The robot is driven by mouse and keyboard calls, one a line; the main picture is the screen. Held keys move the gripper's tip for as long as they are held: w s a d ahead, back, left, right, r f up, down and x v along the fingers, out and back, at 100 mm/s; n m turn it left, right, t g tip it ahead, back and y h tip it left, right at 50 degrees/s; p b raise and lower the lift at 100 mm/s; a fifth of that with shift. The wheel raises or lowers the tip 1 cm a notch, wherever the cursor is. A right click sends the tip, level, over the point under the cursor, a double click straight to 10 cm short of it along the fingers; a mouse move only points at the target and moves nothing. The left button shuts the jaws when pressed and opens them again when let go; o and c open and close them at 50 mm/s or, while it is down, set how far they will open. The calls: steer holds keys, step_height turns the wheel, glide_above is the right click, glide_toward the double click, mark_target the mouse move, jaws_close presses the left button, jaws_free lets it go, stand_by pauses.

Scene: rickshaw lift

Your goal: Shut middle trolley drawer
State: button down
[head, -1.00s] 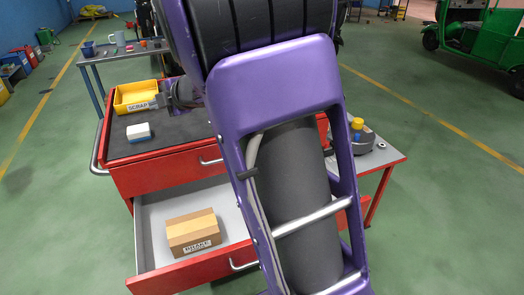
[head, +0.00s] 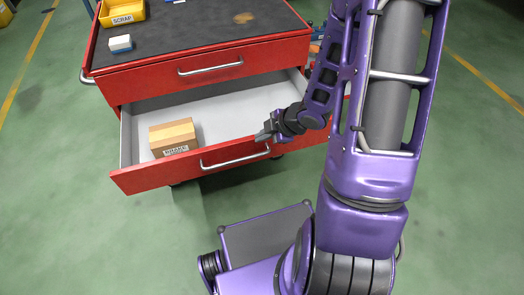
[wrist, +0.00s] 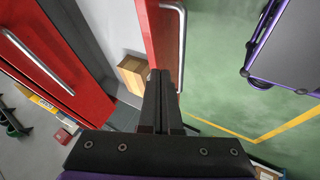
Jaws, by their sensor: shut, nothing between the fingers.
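The red trolley (head: 190,75) has a drawer pulled well out below its upper drawer front. This open drawer has a grey inside (head: 228,118), a red front (head: 150,181) and a silver bar handle (head: 235,162). A brown cardboard box (head: 172,137) sits in its left part. My gripper (head: 264,136) is shut and empty, near the right end of the handle by the front's top edge; I cannot tell whether it touches. In the wrist view my shut fingers (wrist: 158,76) overlap the drawer front (wrist: 157,28), with the box (wrist: 132,73) beside them.
The upper drawer front (head: 140,85) is shut, with its own handle (head: 210,68). On the trolley top lie a yellow scrap bin (head: 122,12) and a white-and-blue block (head: 120,43). Green floor (head: 60,230) is free in front and to the left.

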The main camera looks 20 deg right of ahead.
steer(key=s, duration=0.1)
steer(key=b, duration=0.4)
glide_toward(241, 152)
steer(key=x, duration=0.4)
steer(key=shift+w+a+f, duration=0.1)
steer(key=shift+w+f, duration=0.05)
steer(key=shift+f, duration=0.05)
